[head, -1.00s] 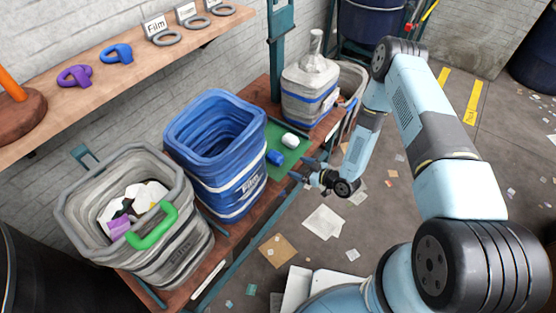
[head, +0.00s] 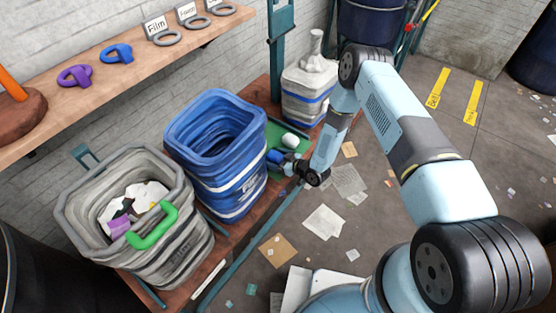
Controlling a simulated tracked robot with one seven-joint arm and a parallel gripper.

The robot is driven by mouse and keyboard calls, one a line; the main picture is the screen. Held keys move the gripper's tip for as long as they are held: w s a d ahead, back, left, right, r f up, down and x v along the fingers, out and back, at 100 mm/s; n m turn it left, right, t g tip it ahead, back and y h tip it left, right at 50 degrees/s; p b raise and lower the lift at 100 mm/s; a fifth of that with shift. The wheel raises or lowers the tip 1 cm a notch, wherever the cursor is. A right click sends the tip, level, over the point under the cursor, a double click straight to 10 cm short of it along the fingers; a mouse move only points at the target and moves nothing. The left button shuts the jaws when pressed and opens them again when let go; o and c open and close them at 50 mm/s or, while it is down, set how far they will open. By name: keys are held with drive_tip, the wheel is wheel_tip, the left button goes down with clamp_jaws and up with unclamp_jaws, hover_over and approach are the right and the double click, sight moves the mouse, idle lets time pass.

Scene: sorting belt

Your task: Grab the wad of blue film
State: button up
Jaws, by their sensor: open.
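The wad of blue film (head: 273,156) lies on the green mat (head: 274,132) beside the tall blue bin. Only part of it shows, as my gripper partly covers it. My gripper (head: 283,163) is open, with its dark fingers right at the wad, pointing left over the mat. I cannot tell whether the fingers touch it or straddle it. A white wad (head: 290,140) lies just behind it on the same mat.
The blue bin (head: 214,105) stands close on the left of the mat. A grey bin (head: 75,205) with scraps stands further left. A blue-banded white container (head: 309,80) stands behind. Scattered paper lies on the floor at right.

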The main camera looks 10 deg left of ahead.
drive_tip(key=shift+w+a+f, duration=0.2)
drive_tip(key=shift+a, duration=0.25)
drive_tip(key=shift+c, duration=0.5)
drive_tip(key=c, duration=0.9)
drive_tip(key=shift+c, duration=0.2)
